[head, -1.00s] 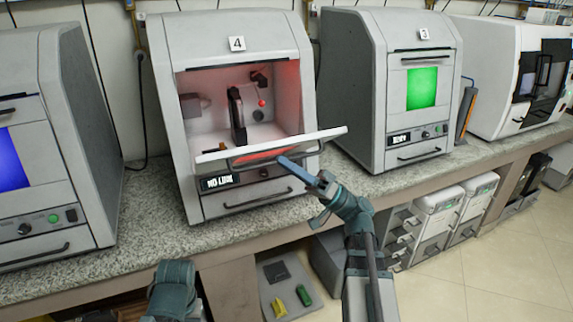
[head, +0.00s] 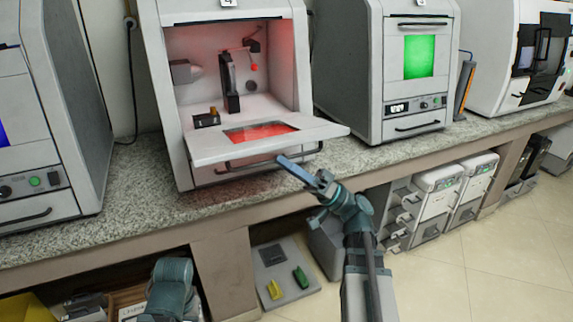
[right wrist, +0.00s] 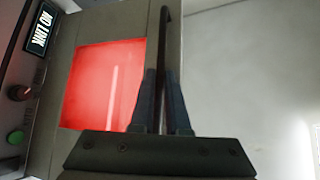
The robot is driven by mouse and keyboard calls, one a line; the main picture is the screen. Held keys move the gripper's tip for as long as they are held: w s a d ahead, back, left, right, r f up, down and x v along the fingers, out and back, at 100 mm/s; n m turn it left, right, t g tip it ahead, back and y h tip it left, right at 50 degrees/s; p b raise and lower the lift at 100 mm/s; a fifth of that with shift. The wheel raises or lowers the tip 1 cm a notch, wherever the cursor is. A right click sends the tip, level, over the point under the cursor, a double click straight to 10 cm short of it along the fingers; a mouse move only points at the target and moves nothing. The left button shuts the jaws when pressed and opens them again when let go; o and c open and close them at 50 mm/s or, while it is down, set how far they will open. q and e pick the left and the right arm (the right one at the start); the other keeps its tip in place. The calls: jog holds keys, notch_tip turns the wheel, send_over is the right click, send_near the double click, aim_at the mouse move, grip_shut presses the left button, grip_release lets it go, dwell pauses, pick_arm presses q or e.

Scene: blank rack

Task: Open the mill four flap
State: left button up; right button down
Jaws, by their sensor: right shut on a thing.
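Mill four (head: 170,95) is the grey machine with the "4" label, cut off at the top of the head view. Its flap (head: 208,148) is swung down and juts out toward me, close to level, with its window glowing red. The inside of the mill is exposed. My right gripper (head: 284,160) is at the flap's front edge, shut on the flap's dark bar handle (head: 250,160). In the right wrist view the two fingers (right wrist: 163,100) close around the handle, beside the red window (right wrist: 100,85). My left arm shows at the bottom, but its gripper is out of view.
Another mill with a green window (head: 418,65) stands to the right, and one more (head: 60,110) stands to the left. The speckled counter (head: 140,210) is clear in front. Below it, a grey tray (head: 290,293) holds yellow and green items.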

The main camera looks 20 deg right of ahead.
jog(key=shift+w+d, duration=0.1)
jog(key=shift+w, duration=0.3)
jog(key=c, duration=1.3)
grip_release()
jog(key=o, duration=0.4)
jog(key=shift+w+f, duration=0.15)
jog(key=shift+w, duration=0.05)
jog(key=shift+s, duration=0.1)
jog(key=b+v, duration=0.8)
jog(key=v, duration=0.5)
jog(key=shift+s+d+f, duration=0.2)
jog(key=shift+s, duration=0.05)
